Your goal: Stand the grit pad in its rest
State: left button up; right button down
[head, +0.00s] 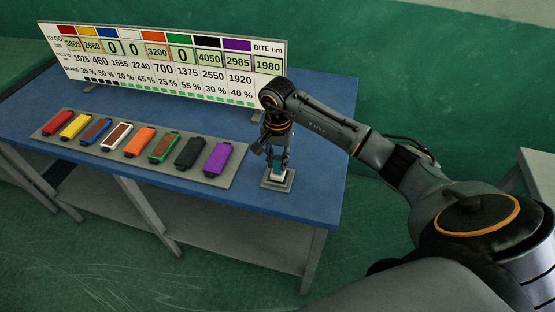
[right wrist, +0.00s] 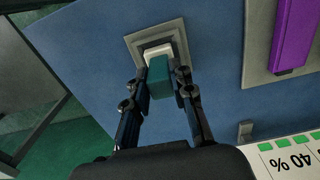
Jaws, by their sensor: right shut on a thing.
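The grit pad (head: 278,169) is a small teal block with a pale lower end, at the right of the blue table. It also shows in the right wrist view (right wrist: 159,76). My right gripper (head: 278,161) points down and is shut on the pad, one finger on either side of it. The rest (head: 267,184) is a grey square base with a raised stepped middle; it also shows in the right wrist view (right wrist: 143,34). The pad stands upright over the middle of the rest. Whether it is fully seated cannot be told. My left gripper is not in view.
A grey tray (head: 236,176) with several coloured blocks lies left of the rest, the purple block (head: 218,158) nearest. A white board (head: 165,65) with numbers stands along the table's back. The table (head: 310,175) is bare right of the rest.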

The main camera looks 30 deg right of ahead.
jog(key=shift+f, duration=0.15)
jog(key=c, duration=1.1)
grip_release()
jog(key=shift+o, duration=0.2)
notch_tip(320, 180, up, 12)
